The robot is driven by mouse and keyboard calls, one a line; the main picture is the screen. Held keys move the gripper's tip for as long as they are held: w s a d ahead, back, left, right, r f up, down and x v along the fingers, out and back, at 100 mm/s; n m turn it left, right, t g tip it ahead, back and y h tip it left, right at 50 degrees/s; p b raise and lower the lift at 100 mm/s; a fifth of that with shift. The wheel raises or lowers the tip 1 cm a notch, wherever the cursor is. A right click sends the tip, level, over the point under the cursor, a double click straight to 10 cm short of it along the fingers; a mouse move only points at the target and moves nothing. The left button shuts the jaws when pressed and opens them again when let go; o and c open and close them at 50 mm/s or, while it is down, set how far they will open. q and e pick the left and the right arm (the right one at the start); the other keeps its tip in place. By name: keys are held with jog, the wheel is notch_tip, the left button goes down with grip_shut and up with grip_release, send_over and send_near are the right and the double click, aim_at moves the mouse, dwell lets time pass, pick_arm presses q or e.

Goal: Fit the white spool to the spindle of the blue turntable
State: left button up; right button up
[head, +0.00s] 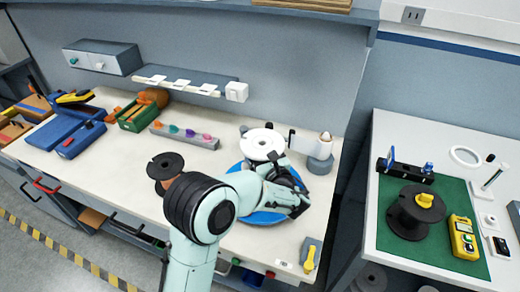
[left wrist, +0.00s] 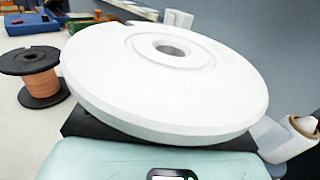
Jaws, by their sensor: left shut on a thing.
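The white spool (head: 262,143) is at the back of the blue turntable (head: 262,218) in the head view. Its wide top flange with a round centre hole fills the left wrist view (left wrist: 110,75). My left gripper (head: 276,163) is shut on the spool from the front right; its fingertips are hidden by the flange. The turntable lies on the bench below, mostly covered by my arm and the spool. Its spindle is hidden, so I cannot tell whether the spool is around it or above it. My right gripper is not in view.
A spool with copper-coloured winding (head: 165,167) stands left of my arm. A grey holder with a white roll (head: 321,155) stands close right of the turntable. A strip of coloured pieces (head: 184,135) lies behind left. A black spool (head: 411,212) is on the green mat at right.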

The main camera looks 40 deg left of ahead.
pick_arm(q)
jog(key=shift+f+b, duration=0.7)
jog(key=shift+f, duration=0.4)
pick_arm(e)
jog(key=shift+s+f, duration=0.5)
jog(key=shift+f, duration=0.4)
pick_arm(q)
jog(key=shift+f, duration=0.2)
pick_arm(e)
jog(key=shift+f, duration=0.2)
pick_arm(q)
jog(key=shift+f+b, duration=1)
jog(key=shift+f, duration=0.25)
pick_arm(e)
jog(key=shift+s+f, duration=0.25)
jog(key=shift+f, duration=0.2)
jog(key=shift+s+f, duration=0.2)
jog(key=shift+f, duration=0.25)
pick_arm(q)
jog(key=shift+f, duration=0.15)
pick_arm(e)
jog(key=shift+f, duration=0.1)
pick_arm(q)
jog(key=shift+f+b, duration=1)
jog(key=shift+f, duration=0.35)
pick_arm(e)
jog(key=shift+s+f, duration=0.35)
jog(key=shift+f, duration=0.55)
